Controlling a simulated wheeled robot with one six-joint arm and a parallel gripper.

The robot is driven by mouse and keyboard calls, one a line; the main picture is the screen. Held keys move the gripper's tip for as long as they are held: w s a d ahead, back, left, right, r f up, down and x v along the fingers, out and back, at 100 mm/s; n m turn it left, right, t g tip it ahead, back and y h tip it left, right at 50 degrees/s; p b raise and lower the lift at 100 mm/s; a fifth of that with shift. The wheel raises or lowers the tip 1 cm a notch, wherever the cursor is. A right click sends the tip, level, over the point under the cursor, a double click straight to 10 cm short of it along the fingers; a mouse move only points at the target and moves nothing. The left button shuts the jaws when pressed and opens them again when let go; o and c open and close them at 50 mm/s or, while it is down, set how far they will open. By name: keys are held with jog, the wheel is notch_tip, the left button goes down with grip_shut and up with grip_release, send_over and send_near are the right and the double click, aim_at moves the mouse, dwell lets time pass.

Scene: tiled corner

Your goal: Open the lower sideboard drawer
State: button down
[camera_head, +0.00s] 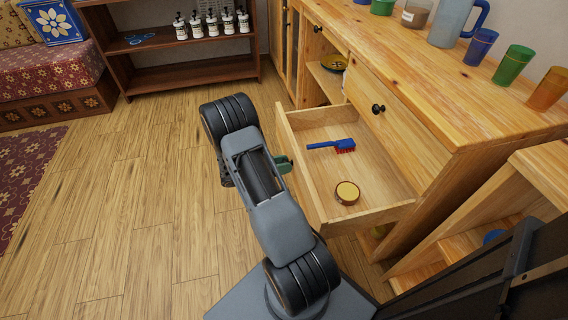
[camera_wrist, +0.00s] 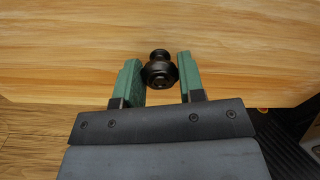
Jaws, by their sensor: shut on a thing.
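The lower sideboard drawer (camera_head: 372,213) is pulled well out of the wooden sideboard (camera_head: 455,105). A blue brush with red bristles (camera_head: 334,146) and a round tin with a yellowish top (camera_head: 347,192) lie inside it. In the wrist view, the drawer's wooden front (camera_wrist: 60,60) carries a dark round knob (camera_wrist: 160,70). My gripper (camera_wrist: 160,76) has its green fingers on both sides of this knob, shut on it. In the head view one green finger (camera_head: 284,164) shows at the drawer front, and my arm hides the knob there.
The upper drawer, with a black knob (camera_head: 378,108), is closed above. Cups and a blue-grey jug (camera_head: 455,20) stand on the sideboard top. The floor (camera_head: 150,190) to the left is clear.

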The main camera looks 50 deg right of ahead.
jog(key=c, duration=0.7)
grip_release()
jog(key=p+v, duration=0.2)
jog(key=v, duration=1.2)
jog(key=shift+s, duration=0.1)
jog(key=s+a+r+m+t+y+p, duration=0.4)
jog(key=r+p, duration=0.4)
jog(key=r, duration=0.7)
jog(key=s+a+r+m+t+y+p, duration=0.4)
jog(key=r+p, duration=0.5)
jog(key=r, duration=0.6)
jog(key=s+a+r+m+t+y+p, duration=0.4)
jog(key=r+p, duration=0.5)
jog(key=r, duration=0.6)
jog(key=shift+s+a+m+t+y, duration=0.1)
jog(key=shift+a+m+t+y, duration=0.25)
jog(key=shift+m+y, duration=0.35)
jog(key=shift+s+a+m+t+y, duration=0.1)
jog(key=shift+a+m+t+y, duration=0.25)
jog(key=shift+y, duration=0.55)
